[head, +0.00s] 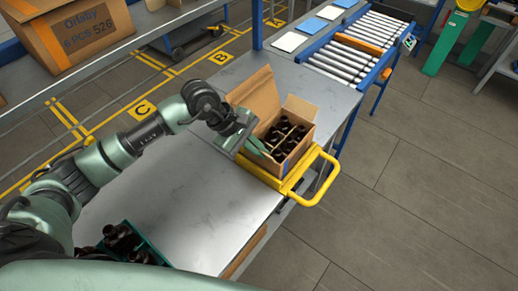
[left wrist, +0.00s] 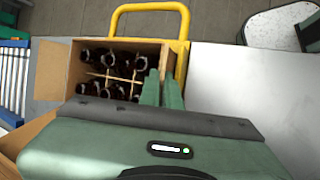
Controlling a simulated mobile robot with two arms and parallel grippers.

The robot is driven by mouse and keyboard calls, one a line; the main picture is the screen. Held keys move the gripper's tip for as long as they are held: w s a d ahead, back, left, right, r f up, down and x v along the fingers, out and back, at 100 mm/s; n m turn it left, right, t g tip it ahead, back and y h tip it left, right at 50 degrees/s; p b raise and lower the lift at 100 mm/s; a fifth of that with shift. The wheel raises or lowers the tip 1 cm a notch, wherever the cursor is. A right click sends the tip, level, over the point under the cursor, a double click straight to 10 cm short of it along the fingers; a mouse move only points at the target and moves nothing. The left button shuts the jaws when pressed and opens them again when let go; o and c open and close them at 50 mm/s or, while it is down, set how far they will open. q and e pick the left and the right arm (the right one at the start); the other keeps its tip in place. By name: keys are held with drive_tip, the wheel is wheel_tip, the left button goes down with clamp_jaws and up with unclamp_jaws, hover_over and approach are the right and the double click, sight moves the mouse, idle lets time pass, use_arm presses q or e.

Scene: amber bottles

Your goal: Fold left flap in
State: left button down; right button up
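An open cardboard box (head: 298,152) with dark bottles in a divider stands at the table's right edge. Its left flap (head: 257,93) stands up, leaning outward; part of it shows at the lower left of the left wrist view (left wrist: 34,138). The back flap (head: 300,107) is also open and shows at the left of the wrist view (left wrist: 52,70). My left gripper (head: 260,147) is at the box's near left corner; its green fingers (left wrist: 162,84) lie close together at the box edge, with nothing visible between them. The gripper body hides the box's left side in the wrist view. My right gripper is out of view.
A yellow tubular handle (head: 325,180) curves around the box's right side. A green crate (head: 155,243) with dark bottles sits at the table's near left. The metal table (head: 190,200) is clear between them. A roller conveyor (head: 350,60) lies behind.

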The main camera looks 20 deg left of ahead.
use_arm(q)
drive_tip(key=shift+w, duration=0.1)
drive_tip(key=shift+w+d+g+y+b, duration=0.15)
drive_tip(key=shift+w+g+y+b, duration=0.3)
drive_tip(key=shift+g+b, duration=0.6)
drive_tip(key=g+b, duration=0.1)
drive_tip(key=n+g+y+b, duration=0.1)
drive_tip(key=b, duration=0.1)
drive_tip(key=w+g+b, duration=0.1)
drive_tip(key=g, duration=0.1)
drive_tip(key=shift+d+r+y, duration=0.1)
drive_tip(key=shift+d+y, duration=0.2)
drive_tip(key=shift+y, duration=0.05)
drive_tip(key=shift+b, duration=0.3)
drive_tip(key=c, duration=1.6)
unclamp_jaws()
drive_tip(key=shift+b+v, duration=1.2)
drive_tip(key=shift+v, duration=2.75)
